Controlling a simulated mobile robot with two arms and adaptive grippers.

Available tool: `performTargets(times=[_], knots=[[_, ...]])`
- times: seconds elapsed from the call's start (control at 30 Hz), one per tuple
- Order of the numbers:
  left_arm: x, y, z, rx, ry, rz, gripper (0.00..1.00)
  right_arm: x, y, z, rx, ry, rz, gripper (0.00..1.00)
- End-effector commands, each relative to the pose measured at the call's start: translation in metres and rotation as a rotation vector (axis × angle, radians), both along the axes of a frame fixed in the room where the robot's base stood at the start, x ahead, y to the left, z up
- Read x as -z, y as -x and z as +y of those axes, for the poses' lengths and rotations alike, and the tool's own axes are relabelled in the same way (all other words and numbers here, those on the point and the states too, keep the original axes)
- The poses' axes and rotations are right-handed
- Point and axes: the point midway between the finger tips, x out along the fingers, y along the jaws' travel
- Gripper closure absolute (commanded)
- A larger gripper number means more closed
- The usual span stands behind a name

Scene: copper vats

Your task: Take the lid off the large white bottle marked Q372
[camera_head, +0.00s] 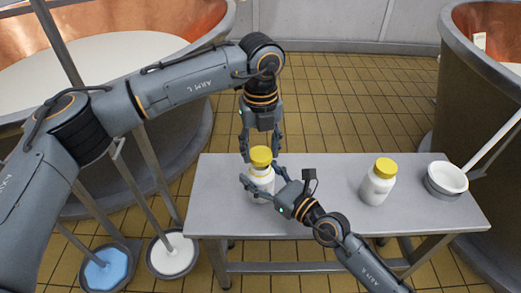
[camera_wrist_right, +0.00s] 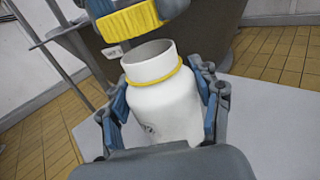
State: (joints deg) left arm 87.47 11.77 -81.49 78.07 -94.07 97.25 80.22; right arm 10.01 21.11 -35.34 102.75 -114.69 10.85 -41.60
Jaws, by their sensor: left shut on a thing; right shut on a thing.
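The large white bottle (camera_head: 262,181) stands on the grey table toward its left part. In the right wrist view the bottle (camera_wrist_right: 166,108) has an open neck with a yellow ring around it. Only part of its dark marking shows there, so I cannot read it whole. My right gripper (camera_head: 260,188) is shut on the bottle's body, with a finger on each side. My left gripper (camera_head: 262,146), from above, is shut on the yellow lid (camera_head: 261,156). In the right wrist view the lid (camera_wrist_right: 127,22) is above the neck, apart from it.
A second white bottle with a yellow lid (camera_head: 378,182) stands to the right on the table (camera_head: 325,172). Copper vats (camera_head: 120,60) stand left and right. Two round vessels (camera_head: 172,256) are at lower left.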

Motion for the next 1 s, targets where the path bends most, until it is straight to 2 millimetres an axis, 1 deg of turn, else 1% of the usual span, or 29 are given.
performTargets(times=[0.1,0.23,0.3,0.47,0.5,0.57,0.6,1.0], knots=[[-0.016,-0.001,0.0,0.0,0.0,-0.004,0.88,0.0,0.0,0.0,0.0,-0.001,-0.001,1.0],[-0.03,0.0,0.0,0.0,0.0,-0.002,0.88,0.0,0.0,0.0,0.0,-0.001,-0.001,1.0],[-0.033,0.0,0.0,0.0,-0.001,-0.002,0.88,0.0,0.0,0.0,0.0,-0.001,0.0,1.0],[-0.033,0.0,0.0,0.0,-0.001,-0.001,0.88,0.0,0.0,0.0,0.0,-0.001,0.0,1.0],[-0.033,0.0,0.0,0.0,-0.001,-0.001,0.88,0.0,0.0,0.0,0.0,-0.001,-0.001,0.3],[-0.033,0.0,0.0,0.0,-0.001,-0.001,0.88,0.0,0.0,0.0,0.0,-0.001,-0.001,0.18],[-0.033,0.0,0.0,0.0,-0.001,-0.001,0.88,0.0,0.0,0.0,0.0,-0.001,-0.001,0.1],[-0.033,0.0,0.0,0.0,0.0,-0.001,0.88,0.0,0.002,-0.002,0.0,0.001,0.001,0.1]])
